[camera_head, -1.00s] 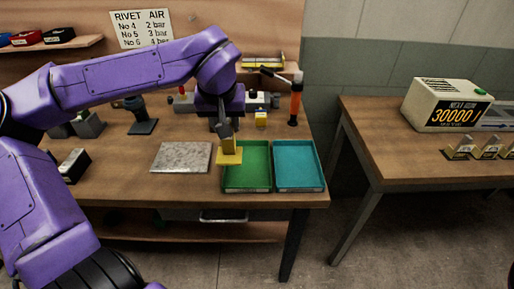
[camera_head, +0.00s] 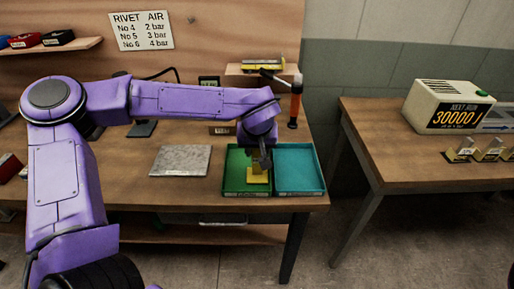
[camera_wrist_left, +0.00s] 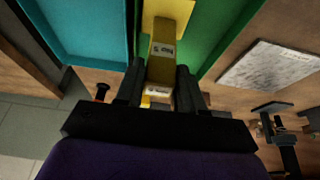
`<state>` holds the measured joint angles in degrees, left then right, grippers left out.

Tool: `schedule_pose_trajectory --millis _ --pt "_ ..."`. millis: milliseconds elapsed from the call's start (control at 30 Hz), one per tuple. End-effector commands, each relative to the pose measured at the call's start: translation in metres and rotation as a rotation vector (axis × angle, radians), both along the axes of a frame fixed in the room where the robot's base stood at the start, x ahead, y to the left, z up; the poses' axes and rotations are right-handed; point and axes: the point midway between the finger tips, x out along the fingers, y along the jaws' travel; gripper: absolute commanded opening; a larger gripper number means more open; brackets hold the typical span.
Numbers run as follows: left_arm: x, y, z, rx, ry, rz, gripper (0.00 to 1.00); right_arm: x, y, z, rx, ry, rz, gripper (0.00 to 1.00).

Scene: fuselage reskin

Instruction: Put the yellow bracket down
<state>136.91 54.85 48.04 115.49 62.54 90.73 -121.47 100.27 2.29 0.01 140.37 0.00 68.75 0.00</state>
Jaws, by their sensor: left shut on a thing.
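The yellow bracket (camera_head: 258,177) is at the green tray (camera_head: 233,172), low inside its outline; I cannot tell whether it touches the tray floor. My left gripper (camera_head: 263,160) comes down from above and is shut on the bracket. In the left wrist view the bracket (camera_wrist_left: 162,50) sits between the two dark fingers of the left gripper (camera_wrist_left: 160,76), with a small printed label on its upright part and its flat plate over the green tray (camera_wrist_left: 213,35). My right gripper is not in view.
A teal tray (camera_head: 300,175) stands right beside the green one. A grey speckled plate (camera_head: 181,160) lies to the left on the bench. An orange-handled tool (camera_head: 295,103) stands behind the trays. More brackets (camera_head: 491,150) stand on the right table.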

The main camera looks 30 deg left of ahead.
Motion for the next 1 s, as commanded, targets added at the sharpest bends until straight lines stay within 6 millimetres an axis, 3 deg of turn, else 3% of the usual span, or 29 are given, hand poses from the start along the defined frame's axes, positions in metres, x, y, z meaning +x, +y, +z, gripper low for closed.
schedule_pose_trajectory --millis 33,67,133,467,567,900,1000 --pt "0.000 0.000 0.000 0.000 0.000 -0.001 0.00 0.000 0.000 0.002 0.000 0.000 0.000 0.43" --pt "0.000 0.000 -0.002 0.001 0.002 -0.001 0.41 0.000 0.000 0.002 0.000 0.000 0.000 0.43" --pt "0.000 0.000 -0.002 0.001 0.002 -0.001 0.64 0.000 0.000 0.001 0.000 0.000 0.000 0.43" --pt "0.000 0.000 0.001 0.000 -0.001 0.001 0.64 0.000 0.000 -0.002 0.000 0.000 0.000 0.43" --pt "-0.004 -0.003 0.016 0.001 -0.004 -0.002 0.64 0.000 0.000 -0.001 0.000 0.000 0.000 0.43" --pt "-0.032 -0.020 0.093 0.001 -0.004 0.000 0.64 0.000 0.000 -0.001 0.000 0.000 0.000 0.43" --pt "-0.036 -0.023 0.106 0.001 -0.002 0.000 0.64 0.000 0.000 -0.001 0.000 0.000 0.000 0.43"
